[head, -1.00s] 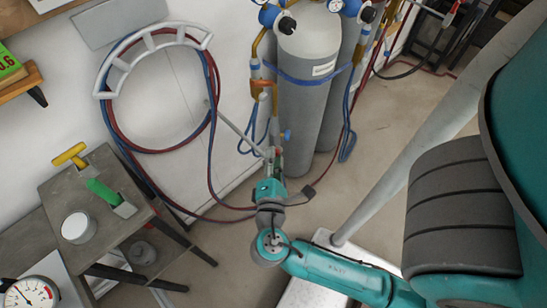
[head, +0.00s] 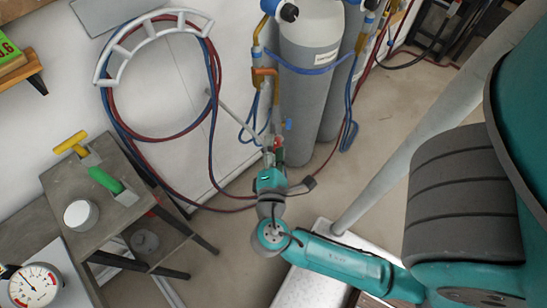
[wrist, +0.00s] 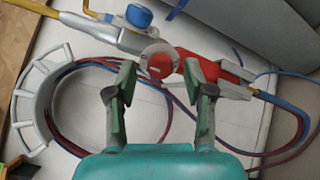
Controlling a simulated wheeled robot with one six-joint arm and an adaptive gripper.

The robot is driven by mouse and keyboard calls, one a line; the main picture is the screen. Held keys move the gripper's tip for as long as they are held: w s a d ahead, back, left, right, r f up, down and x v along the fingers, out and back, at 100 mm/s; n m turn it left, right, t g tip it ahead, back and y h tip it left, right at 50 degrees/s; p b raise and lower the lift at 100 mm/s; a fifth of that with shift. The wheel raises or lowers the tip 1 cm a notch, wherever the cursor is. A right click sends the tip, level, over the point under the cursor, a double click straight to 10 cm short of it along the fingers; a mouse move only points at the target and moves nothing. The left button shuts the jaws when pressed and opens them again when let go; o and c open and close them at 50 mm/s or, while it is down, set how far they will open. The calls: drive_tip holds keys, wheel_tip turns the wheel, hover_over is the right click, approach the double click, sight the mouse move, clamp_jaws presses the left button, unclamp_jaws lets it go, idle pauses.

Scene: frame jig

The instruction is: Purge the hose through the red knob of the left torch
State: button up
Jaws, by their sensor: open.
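The torch shows large in the wrist view, with a silver body (wrist: 112,36), a blue knob (wrist: 138,16) and a red handle part (wrist: 200,67). Its round red knob (wrist: 158,66) faces the camera. My gripper (wrist: 160,72) is open, with one finger on each side of the red knob. I cannot tell whether either finger touches it. In the head view my gripper (head: 271,156) is at the torch beside the grey cylinder, and largely hides the red knob.
Grey gas cylinders (head: 308,95) stand close behind the torch. Red and blue hoses (head: 212,100) loop over a white wall rack (head: 125,42) and hang near my arm. A side table (head: 125,218) with tools is at left. Bare floor (head: 385,130) lies right of the cylinders.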

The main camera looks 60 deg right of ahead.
drive_tip(key=v, duration=1.1)
drive_tip(key=shift+s+a, duration=0.15)
drive_tip(key=shift+a, duration=0.15)
idle(0.9)
